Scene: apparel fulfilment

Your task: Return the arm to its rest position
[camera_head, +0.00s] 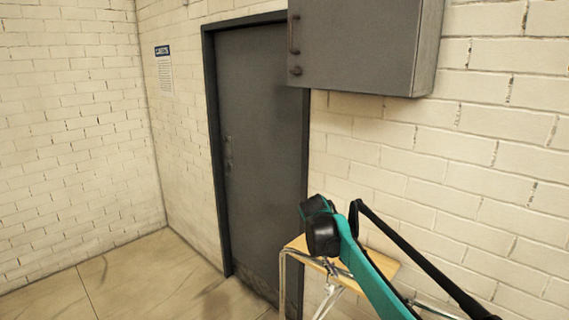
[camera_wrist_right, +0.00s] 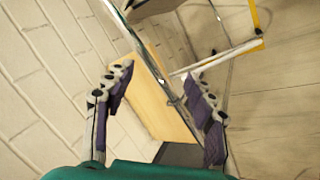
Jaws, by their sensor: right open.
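My right arm (camera_head: 362,262), teal and black, comes in from the lower right in the head view and reaches up in front of the brick wall. A black rounded joint shows at its upper end. My right gripper (camera_wrist_right: 158,75) shows in the wrist view with its two dark padded fingers spread well apart. Nothing is held between them. Beyond the fingers lies a light wooden board (camera_wrist_right: 150,98) with metal tubing. My left arm and gripper are in neither view.
A small wooden-topped piece of furniture (camera_head: 297,244) with metal legs stands behind my right arm. A grey door (camera_head: 262,140) is in the wall. A grey wall cabinet (camera_head: 355,45) hangs above right. The floor (camera_head: 150,280) at the left is clear.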

